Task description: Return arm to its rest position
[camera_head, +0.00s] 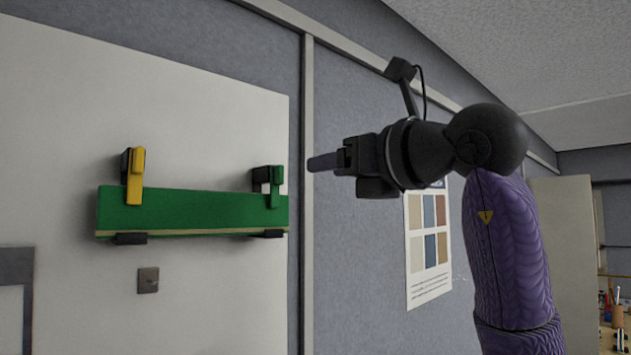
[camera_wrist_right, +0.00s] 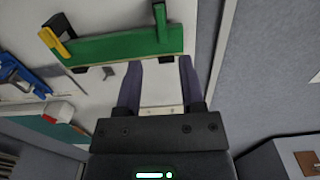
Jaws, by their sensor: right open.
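My right gripper (camera_head: 325,162) is raised in front of the wall in the head view, its finger pointing left. In the right wrist view my right gripper (camera_wrist_right: 160,82) shows two dark purple fingers spread apart with nothing between them. My right arm has a purple sleeve and bends down at the right side of the head view. A green bar (camera_head: 190,211) on the white panel is left of the gripper and apart from it. A yellow clamp (camera_head: 135,176) and a green clamp (camera_head: 274,187) sit on the bar. My left gripper is not in view.
The white board (camera_head: 215,280) fills the left of the head view. A colour chart (camera_head: 427,245) hangs on the grey wall behind my arm. A blue tool (camera_wrist_right: 22,75) and a red-and-white item (camera_wrist_right: 58,111) show in the wrist view. Shelves (camera_head: 612,300) stand far right.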

